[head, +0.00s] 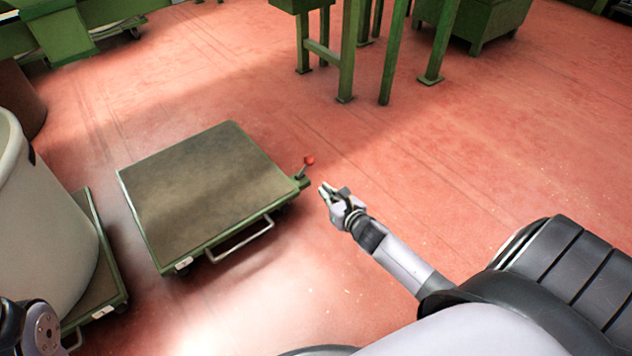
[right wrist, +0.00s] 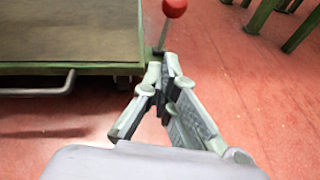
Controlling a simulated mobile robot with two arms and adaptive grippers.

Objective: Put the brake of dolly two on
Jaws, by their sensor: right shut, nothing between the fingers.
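An empty flat dolly (head: 205,190) with a green frame and worn brown deck stands on the floor in the head view. A small label (head: 183,263) is on its front corner, too small to read. Its brake lever with a red knob (head: 309,160) sticks up at the right corner, leaning slightly right. The red knob (right wrist: 174,8) also shows at the top of the right wrist view. My right gripper (head: 323,189) is shut and empty, just in front and right of the lever, apparently apart from it. Only part of my left arm shows at the lower left; its gripper is out of view.
A second dolly (head: 112,285) at the left carries a large pale bin (head: 40,230). A pull handle (head: 240,240) juts from the empty dolly's front. Green table legs (head: 347,60) stand behind. The red floor (head: 480,150) to the right is clear.

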